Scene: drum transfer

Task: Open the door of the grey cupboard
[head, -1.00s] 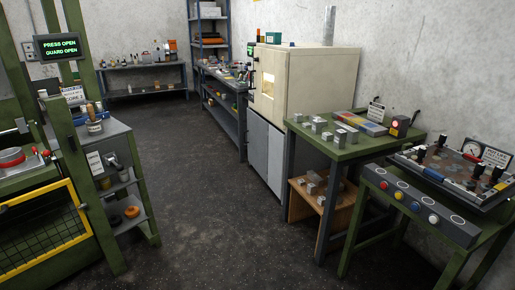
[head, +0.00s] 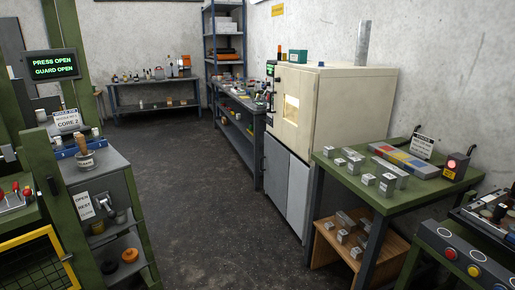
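The grey cupboard (head: 285,185) stands against the right wall, under the cream oven-like cabinet (head: 340,105). Its front shows two grey panels side by side, the nearer one lighter. They look shut. The near side of the cupboard is partly hidden by the green table. Neither of my grippers is in view.
A green table (head: 400,195) with metal blocks stands right of the cupboard, a wooden stool (head: 375,258) under it. A green press frame and grey shelf unit (head: 110,190) stand at left. The dark floor (head: 205,215) between is clear. A blue bench (head: 240,135) lies beyond.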

